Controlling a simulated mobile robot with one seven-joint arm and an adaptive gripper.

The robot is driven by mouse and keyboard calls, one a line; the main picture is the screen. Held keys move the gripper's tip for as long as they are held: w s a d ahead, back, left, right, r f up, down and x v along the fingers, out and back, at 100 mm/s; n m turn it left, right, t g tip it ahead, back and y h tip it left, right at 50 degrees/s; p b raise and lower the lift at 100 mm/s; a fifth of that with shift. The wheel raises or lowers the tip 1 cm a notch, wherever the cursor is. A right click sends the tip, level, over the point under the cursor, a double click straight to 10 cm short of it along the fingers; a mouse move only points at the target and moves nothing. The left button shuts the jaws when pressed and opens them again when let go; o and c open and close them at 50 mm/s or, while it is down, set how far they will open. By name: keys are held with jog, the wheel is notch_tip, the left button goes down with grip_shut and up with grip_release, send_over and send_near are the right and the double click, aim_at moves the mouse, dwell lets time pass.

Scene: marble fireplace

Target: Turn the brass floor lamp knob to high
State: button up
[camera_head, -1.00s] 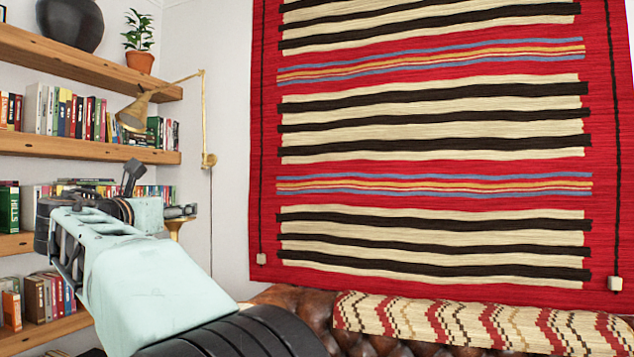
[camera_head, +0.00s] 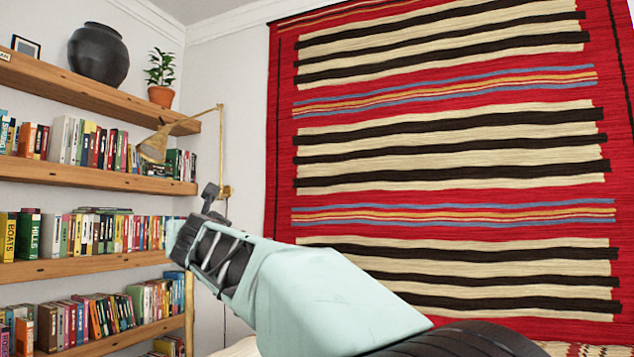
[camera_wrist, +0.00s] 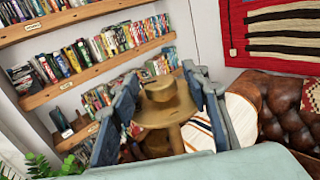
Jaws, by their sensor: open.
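A brass knob (camera_wrist: 159,88), a short round cylinder, sits on a wider brass disc (camera_wrist: 165,113) on a stem in the wrist view. My gripper (camera_wrist: 160,76) is open, with one blue-grey finger on each side of the knob. I cannot tell whether either finger touches it. In the head view my arm's end hides the knob, and a brass post (camera_head: 189,312) shows below. A brass lamp shade (camera_head: 152,147) hangs from a thin brass arm beside the shelves. No mark of the knob's setting can be made out.
Wooden shelves (camera_head: 95,175) with books stand at the left, with a dark vase (camera_head: 97,56) and potted plant (camera_head: 160,78) on top. A striped red rug (camera_head: 450,150) hangs on the wall. A brown leather sofa (camera_wrist: 285,110) stands at the right.

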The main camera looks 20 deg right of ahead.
jog(key=shift+r+n+y+p, duration=0.2)
jog(key=shift+n+y+p, duration=0.2)
jog(key=shift+y+p, duration=0.3)
jog(key=shift+p, duration=0.55)
jog(key=shift+d+f, duration=0.1)
jog(key=n+y+p, duration=0.1)
jog(key=p, duration=0.1)
jog(key=g+y+p, duration=0.1)
jog(key=p, duration=0.2)
jog(key=shift+r+n+y, duration=0.2)
jog(key=shift+n+y, duration=0.1)
jog(key=shift+n, duration=0.1)
jog(key=n+g+y+p, duration=0.3)
jog(key=y+p, duration=0.1)
jog(key=p, duration=0.6)
jog(key=shift+w, duration=0.1)
